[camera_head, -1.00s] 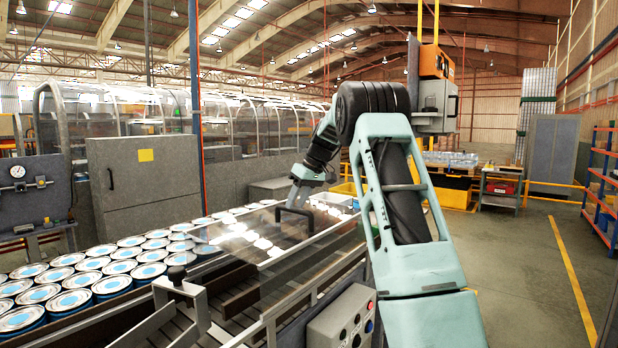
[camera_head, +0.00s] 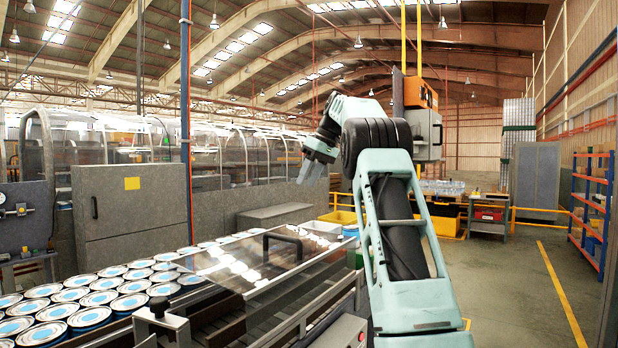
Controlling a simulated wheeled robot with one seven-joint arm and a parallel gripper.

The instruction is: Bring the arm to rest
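My gripper (camera_head: 308,172) is at the end of my pale green arm, left of the arm's upright link. It hangs in the air above and behind the clear cover over the conveyor, apart from it. The fingers are small and seen from the side, so I cannot tell whether they are open or shut. I see nothing held in it. The clear cover (camera_head: 262,268) with its black handle (camera_head: 284,240) lies over the roller conveyor.
Several blue-lidded cans (camera_head: 95,290) stand on the conveyor at left. A grey cabinet (camera_head: 135,215) stands behind them. A yellow crate (camera_head: 338,218) is beyond the conveyor. A control box (camera_head: 342,332) sits at the front. The floor (camera_head: 510,290) on the right is clear.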

